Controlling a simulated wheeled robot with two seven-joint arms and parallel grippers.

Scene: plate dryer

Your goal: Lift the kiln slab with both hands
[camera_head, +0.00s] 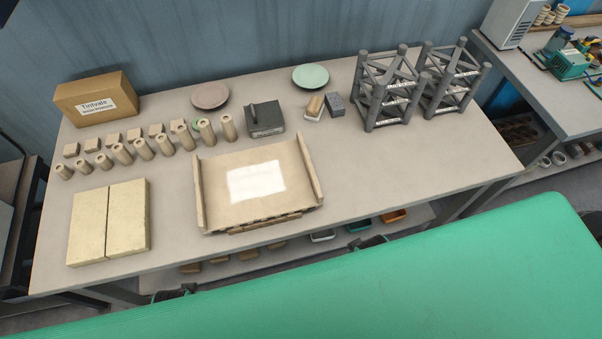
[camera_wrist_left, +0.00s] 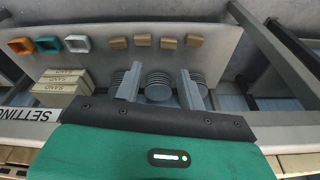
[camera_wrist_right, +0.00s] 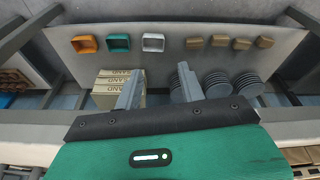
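The kiln slab appears to be the wide tan board (camera_head: 290,203) on the table, with raised strips along its left and right sides and a bright white patch in its middle. It lies flat near the table's front edge, and darker pieces show under its front edge. My left gripper (camera_wrist_left: 160,80) is open and empty; the right gripper (camera_wrist_right: 159,78) is also open and empty. Both face the shelf under the table, and neither wrist view shows the slab. In the head view only dark parts show by the table's front edge, apart from the slab.
Two pale slabs (camera_head: 108,221) lie left of the board. Several tan cylinders (camera_head: 143,149) and small blocks stand behind them. A dark grey block (camera_head: 265,119) sits close behind the board. Grey lattice towers (camera_head: 390,90) stand at the back right. The table's right front is clear.

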